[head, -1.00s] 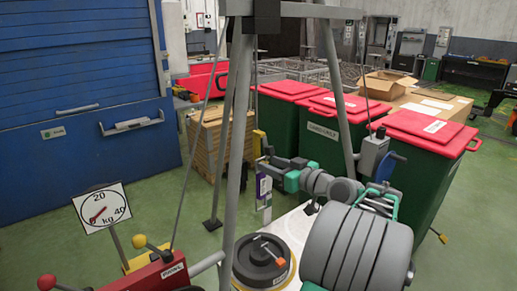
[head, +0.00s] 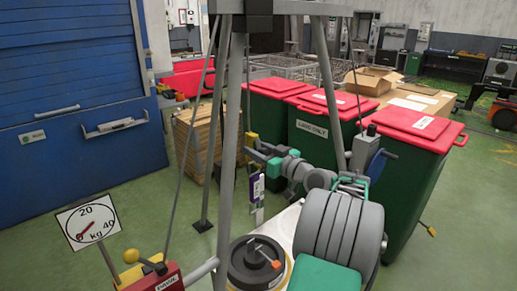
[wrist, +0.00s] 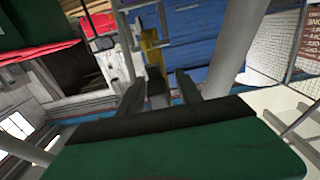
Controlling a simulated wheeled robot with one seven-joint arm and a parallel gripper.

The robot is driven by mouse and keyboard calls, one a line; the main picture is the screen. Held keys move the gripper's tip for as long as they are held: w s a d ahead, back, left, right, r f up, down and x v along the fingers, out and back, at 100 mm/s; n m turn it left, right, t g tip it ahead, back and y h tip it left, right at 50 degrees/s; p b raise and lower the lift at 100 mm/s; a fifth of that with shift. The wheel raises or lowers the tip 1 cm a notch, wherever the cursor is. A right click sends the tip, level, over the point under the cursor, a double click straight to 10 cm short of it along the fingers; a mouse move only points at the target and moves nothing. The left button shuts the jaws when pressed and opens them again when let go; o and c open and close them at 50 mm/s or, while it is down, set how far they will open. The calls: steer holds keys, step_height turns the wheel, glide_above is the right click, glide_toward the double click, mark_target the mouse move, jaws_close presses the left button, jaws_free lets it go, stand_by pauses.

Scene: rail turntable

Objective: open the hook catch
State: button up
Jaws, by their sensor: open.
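My gripper (head: 258,157) is at the far end of my arm, beside the upright legs of a grey tripod frame (head: 236,120). In the wrist view my gripper (wrist: 159,86) shows two grey fingers standing apart with nothing clasped between them. A yellow piece (wrist: 152,55) with dark parts lies ahead, in line with the gap between the fingers. It appears small in the head view (head: 253,140). A purple and white labelled piece (head: 257,187) hangs just below my gripper. I cannot make out the hook catch clearly; its shape is too small or hidden.
A black round disc (head: 246,273) with an orange-handled piece (head: 270,256) lies below the tripod. A dial sign (head: 87,221) and a red box with a yellow knob (head: 160,279) stand at left. Red-lidded green bins (head: 412,185) stand behind my arm. Green floor is open at left.

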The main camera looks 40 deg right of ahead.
jaws_close()
stand_by(0.4)
steer(key=shift+s, duration=0.1)
stand_by(0.9)
